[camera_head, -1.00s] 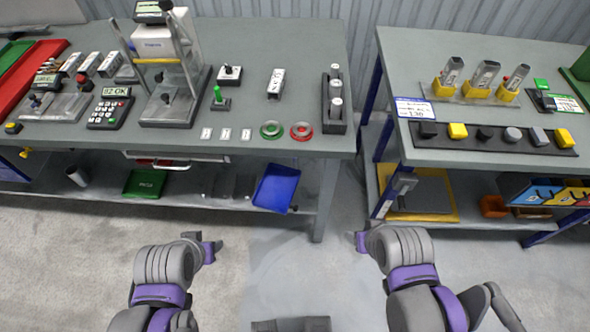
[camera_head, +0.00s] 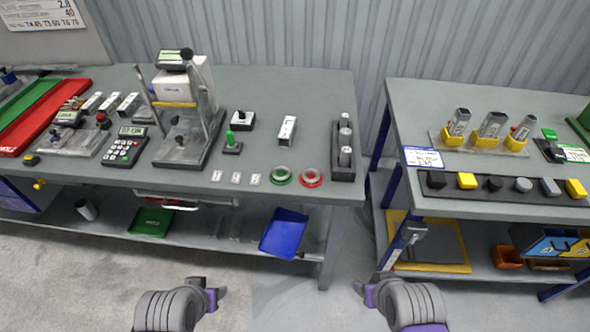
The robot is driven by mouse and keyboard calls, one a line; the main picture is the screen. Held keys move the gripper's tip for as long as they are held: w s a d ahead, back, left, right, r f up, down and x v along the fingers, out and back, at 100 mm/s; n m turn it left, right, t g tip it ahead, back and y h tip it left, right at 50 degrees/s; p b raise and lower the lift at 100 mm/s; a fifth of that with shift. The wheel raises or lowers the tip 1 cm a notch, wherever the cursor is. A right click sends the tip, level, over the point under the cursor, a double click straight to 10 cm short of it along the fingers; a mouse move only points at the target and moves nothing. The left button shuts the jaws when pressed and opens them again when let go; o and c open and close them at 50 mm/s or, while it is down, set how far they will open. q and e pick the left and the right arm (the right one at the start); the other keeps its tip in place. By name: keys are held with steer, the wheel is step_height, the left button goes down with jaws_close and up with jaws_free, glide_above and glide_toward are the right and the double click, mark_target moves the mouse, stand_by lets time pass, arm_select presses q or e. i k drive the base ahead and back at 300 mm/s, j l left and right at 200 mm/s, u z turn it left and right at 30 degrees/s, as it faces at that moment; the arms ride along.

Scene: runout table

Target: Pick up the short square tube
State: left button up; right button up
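A short, silver, box-shaped piece with a dark-marked label (camera_head: 287,129) lies alone on the left workbench, right of the green-knobbed block; it looks like the short square tube, though its ends are too small to make out. Several similar silver pieces (camera_head: 109,102) lie in a row farther left on the same bench. My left gripper (camera_head: 220,292) and my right gripper (camera_head: 360,289) are both low in the picture, in front of the bench and apart from everything on it. Their fingers are too small and turned to show whether they are open.
The left workbench (camera_head: 255,90) carries a press-like stand (camera_head: 190,130), a keypad device (camera_head: 124,147), green and red rings (camera_head: 312,178) and a dark rack of cylinders (camera_head: 345,150). A second bench (camera_head: 420,100) stands right, across a narrow gap. A blue bin (camera_head: 284,233) sits on the lower shelf.

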mark_target(286, 133)
steer(key=i+l+u, duration=0.15)
steer(key=u, duration=0.35)
steer(key=i+l+u, duration=0.2)
steer(key=u, duration=0.3)
steer(key=i+l+u, duration=0.2)
steer(key=l+u, duration=0.2)
steer(key=l, duration=0.1)
